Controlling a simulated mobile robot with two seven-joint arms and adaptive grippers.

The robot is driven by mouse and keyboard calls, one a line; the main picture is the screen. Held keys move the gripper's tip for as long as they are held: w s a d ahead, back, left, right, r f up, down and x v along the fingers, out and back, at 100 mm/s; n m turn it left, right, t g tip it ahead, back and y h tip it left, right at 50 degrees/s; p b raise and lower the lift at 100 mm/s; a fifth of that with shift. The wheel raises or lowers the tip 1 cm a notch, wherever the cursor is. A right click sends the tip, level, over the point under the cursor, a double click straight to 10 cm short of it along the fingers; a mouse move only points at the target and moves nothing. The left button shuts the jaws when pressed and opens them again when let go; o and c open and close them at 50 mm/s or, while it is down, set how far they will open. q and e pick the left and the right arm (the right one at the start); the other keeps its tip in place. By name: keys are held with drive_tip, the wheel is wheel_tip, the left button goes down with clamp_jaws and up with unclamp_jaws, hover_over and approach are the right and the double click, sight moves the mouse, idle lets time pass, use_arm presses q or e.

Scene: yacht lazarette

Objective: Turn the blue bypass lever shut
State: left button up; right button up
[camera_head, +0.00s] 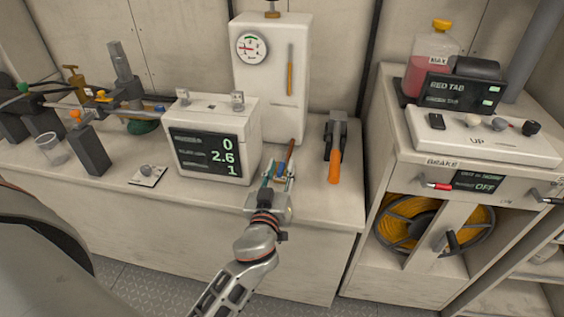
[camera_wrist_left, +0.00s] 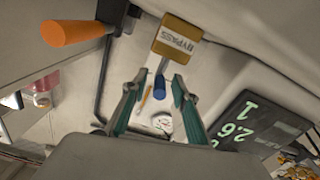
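In the left wrist view the blue bypass lever (camera_wrist_left: 159,87) shows as a short blue grip on a thin metal stem. The stem runs up to a yellow plate marked BYPASS (camera_wrist_left: 177,38). My left gripper (camera_wrist_left: 160,77) is open, with one teal finger on each side of the lever. I see no clear contact with either finger. In the head view my left gripper (camera_head: 278,178) is over the bench between the display box and the orange-handled lever. My right gripper is not in view.
The display box (camera_head: 212,140) stands just left of the gripper, and the orange-handled lever (camera_head: 334,165) just right. A white gauge cabinet (camera_head: 268,90) stands behind. The brake cabinet (camera_head: 440,173) stands farther right. Bare bench shows in front of the display box.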

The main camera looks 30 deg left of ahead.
use_arm(q)
drive_tip(key=shift+w, duration=0.1)
clamp_jaws()
